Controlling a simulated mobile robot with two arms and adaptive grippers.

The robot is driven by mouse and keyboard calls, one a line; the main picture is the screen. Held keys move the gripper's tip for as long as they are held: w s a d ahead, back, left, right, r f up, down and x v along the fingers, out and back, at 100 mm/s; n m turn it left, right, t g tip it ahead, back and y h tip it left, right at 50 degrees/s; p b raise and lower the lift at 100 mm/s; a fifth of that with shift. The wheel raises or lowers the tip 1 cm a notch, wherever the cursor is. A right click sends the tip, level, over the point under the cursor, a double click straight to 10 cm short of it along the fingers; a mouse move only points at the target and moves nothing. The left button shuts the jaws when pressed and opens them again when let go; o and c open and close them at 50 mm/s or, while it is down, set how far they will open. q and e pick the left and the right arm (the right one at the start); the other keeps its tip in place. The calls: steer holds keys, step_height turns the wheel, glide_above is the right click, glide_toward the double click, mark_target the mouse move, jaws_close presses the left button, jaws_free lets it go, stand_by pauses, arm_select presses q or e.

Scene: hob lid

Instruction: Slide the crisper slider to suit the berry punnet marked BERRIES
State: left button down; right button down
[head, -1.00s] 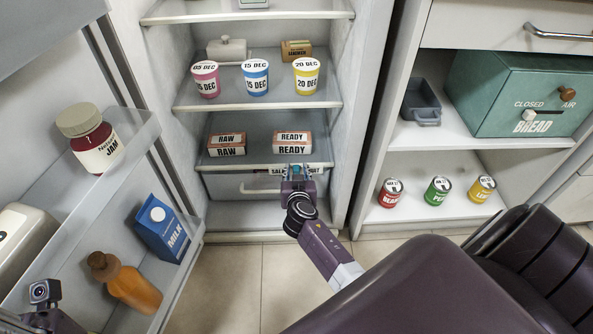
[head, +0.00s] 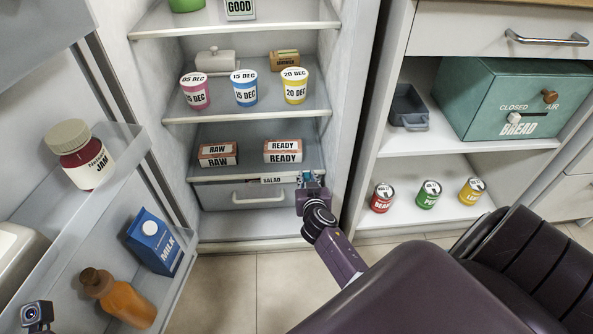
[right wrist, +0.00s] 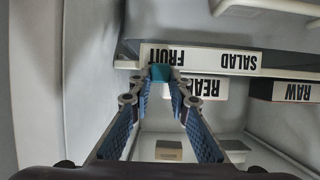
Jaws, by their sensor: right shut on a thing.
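The crisper slider (right wrist: 160,73) is a small teal tab on the pale label strip (head: 240,182) along the crisper's top front edge. My right gripper (head: 308,180) is shut on it at the strip's right end. In the right wrist view, which is upside down, both fingertips (right wrist: 161,80) close on the tab, right by the word FRUIT (right wrist: 165,57). The word SALAD (head: 271,181) is left of my gripper in the head view; FRUIT is hidden there. No punnet marked BERRIES shows. Of my left arm only a wrist part shows, at the bottom left corner; its fingers do not.
The crisper drawer (head: 245,195) is closed. Cartons RAW (head: 217,154) and READY (head: 283,151) stand on the shelf above it. The fridge's right wall (head: 345,120) is close beside my right gripper. The open door with jam and milk (head: 155,241) is at left.

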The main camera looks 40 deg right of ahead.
steer(key=shift+s+d, duration=0.1)
steer(key=shift+d, duration=0.1)
steer(key=c, duration=1.8)
jaws_free()
steer(key=shift+s, duration=0.1)
steer(key=shift+a, duration=0.1)
steer(key=shift+s+a+r, duration=0.1)
steer(key=shift+s+a, duration=0.05)
steer(key=shift+s, duration=0.1)
steer(key=v, duration=1.1)
steer(key=shift+s, duration=0.15)
